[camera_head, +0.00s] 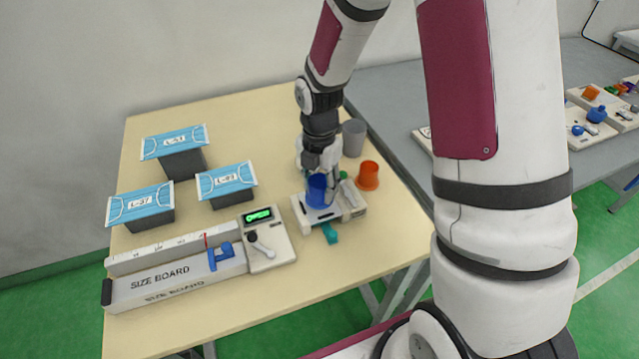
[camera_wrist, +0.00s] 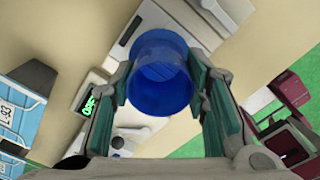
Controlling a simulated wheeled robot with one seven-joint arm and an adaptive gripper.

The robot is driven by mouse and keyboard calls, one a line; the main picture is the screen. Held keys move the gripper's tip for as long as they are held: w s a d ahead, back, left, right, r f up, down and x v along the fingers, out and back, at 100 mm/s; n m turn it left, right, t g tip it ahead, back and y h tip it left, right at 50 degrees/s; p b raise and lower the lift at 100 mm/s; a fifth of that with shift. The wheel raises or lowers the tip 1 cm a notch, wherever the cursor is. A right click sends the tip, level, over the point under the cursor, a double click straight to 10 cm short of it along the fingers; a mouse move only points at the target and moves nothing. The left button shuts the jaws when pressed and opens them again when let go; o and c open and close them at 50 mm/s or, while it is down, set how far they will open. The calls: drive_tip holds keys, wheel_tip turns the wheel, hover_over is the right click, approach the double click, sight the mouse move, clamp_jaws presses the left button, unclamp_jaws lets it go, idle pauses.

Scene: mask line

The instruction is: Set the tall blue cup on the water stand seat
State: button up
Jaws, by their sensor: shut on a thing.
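The tall blue cup (camera_head: 317,191) is held by my gripper (camera_head: 322,180), above or on the small white stand (camera_head: 350,208) at the right part of the table. In the wrist view the blue cup (camera_wrist: 160,75) sits between the two teal-padded fingers of my gripper (camera_wrist: 163,90), with its round mouth toward the camera. I take the white stand with the teal part (camera_head: 330,233) at its front to be the water stand. Its seat is hidden under the cup, so I cannot tell whether the cup's base touches it.
An orange cup (camera_head: 368,175) stands just right of the stand, and a grey cup (camera_head: 353,138) behind it. A size board (camera_head: 175,275) with a blue slider lies at front left. Several mask boxes (camera_head: 180,160) stand at the left. The table's right edge is close to the stand.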

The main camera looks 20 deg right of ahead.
drive_tip(key=shift+f, duration=0.6)
drive_tip(key=o, duration=1.1)
drive_tip(key=shift+o, duration=0.2)
wheel_tip(320, 180, up, 13)
drive_tip(key=s+r+m+t, duration=0.2)
drive_tip(key=s+r+m, duration=0.6)
drive_tip(key=m, duration=0.5)
drive_tip(key=s+r+m+t, duration=0.3)
drive_tip(key=s+r+m, duration=0.5)
drive_tip(key=s+m, duration=0.4)
drive_tip(key=shift+s+m, duration=0.2)
drive_tip(key=shift+m, duration=0.2)
drive_tip(key=shift+d, duration=0.1)
